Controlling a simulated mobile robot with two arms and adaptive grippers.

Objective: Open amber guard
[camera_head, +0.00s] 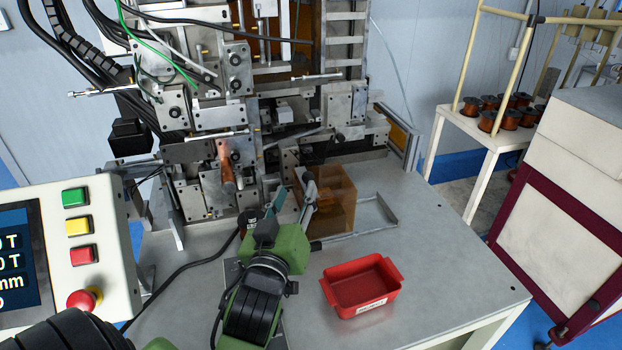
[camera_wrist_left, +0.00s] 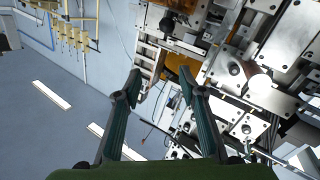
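The amber guard (camera_head: 340,208) is a see-through, box-shaped cover on the table at the front right of the coil winder (camera_head: 215,135). It looks closed, though part of its left side is hidden behind my gripper. My left gripper (camera_head: 291,203) is just left of the guard, fingers pointing up toward the machine. The fingers are spread and empty in the left wrist view (camera_wrist_left: 158,100). I cannot tell whether a finger touches the guard. An amber surface also shows beyond the fingers in the left wrist view, but I cannot tell which part it is. My right gripper is not in view.
A red bin (camera_head: 361,287) stands on the grey table (camera_head: 440,245) at the front right. A control panel (camera_head: 85,240) with colored buttons is at the left. A black cable crosses the table left of my gripper. The table's right side is clear.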

